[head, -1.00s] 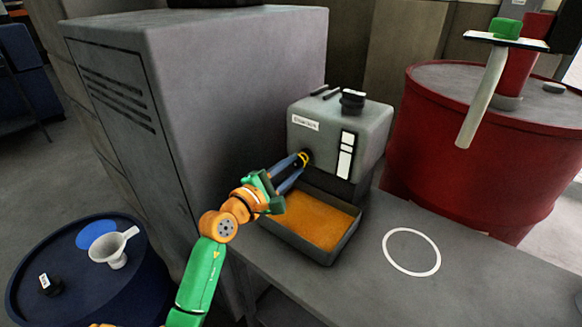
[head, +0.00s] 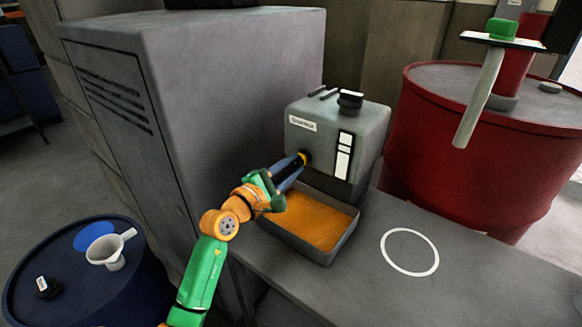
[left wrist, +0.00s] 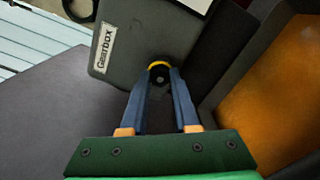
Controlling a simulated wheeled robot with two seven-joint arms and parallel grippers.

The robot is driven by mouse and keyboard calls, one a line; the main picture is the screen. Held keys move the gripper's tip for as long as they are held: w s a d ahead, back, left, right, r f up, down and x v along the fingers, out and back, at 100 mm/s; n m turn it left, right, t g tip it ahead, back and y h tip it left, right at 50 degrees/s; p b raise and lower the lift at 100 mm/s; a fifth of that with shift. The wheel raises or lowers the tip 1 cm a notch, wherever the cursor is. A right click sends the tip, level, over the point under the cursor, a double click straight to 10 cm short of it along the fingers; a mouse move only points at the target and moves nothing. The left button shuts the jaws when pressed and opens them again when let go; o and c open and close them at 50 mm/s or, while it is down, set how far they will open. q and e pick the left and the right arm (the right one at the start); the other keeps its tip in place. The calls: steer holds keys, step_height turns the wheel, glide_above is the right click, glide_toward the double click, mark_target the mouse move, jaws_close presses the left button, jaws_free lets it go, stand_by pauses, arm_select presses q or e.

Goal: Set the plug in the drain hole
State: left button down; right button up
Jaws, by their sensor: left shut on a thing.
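The grey gearbox (head: 368,124) stands on the bench, and its labelled face also shows in the left wrist view (left wrist: 135,35). My left gripper (head: 300,160) reaches its lower front. In the left wrist view the fingers (left wrist: 160,76) are shut on the plug (left wrist: 159,66), a small dark piece with a yellow ring. The plug is at the gearbox face, where the drain hole is; the hole itself is hidden behind it. I cannot tell how deep the plug sits. My right gripper is not in view.
A tray of amber oil (head: 352,232) lies under the gearbox front. A white ring (head: 384,240) marks the clear bench to the right. A red drum (head: 440,150) with a pump stands behind. A blue drum (head: 150,285) carries a funnel (head: 105,252) and a black cap (head: 47,288).

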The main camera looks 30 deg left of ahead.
arm_select(q)
steer(key=c, duration=0.6)
jaws_free()
steer(key=s, duration=0.4)
steer(key=s+b, duration=0.1)
steer(key=s, duration=0.2)
steer(key=shift+a, duration=0.25)
